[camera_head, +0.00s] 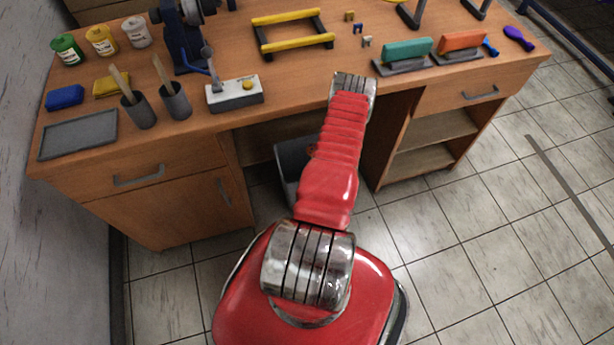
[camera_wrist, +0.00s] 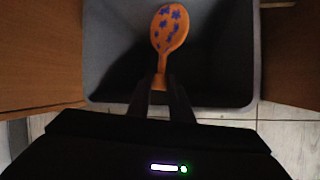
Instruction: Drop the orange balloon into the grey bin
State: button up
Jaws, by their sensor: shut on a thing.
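The orange balloon (camera_wrist: 169,30), flat with blue star prints, shows in the wrist view. My gripper (camera_wrist: 160,84) is shut on its neck, and the balloon points away from the fingers. The grey bin (camera_wrist: 103,60) lies beyond and below it, and the balloon appears over the bin's dark opening. I cannot tell how far above or inside the rim it is. In the head view the bin (camera_head: 287,163) stands on the floor under the desk, partly hidden by my red arm. My gripper is hidden behind the arm there.
The wooden desk (camera_head: 290,103) has drawers on the left and shelves on the right of the bin. On it are ink jars, brushes in cups, a yellow frame (camera_head: 292,18), teal and orange blocks, and a purple balloon (camera_head: 518,38).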

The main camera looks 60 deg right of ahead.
jog(key=o, duration=1)
jog(key=v, duration=1.3)
jog(key=shift+s+r, duration=0.15)
jog(key=shift+r, duration=0.2)
dwell(0.4)
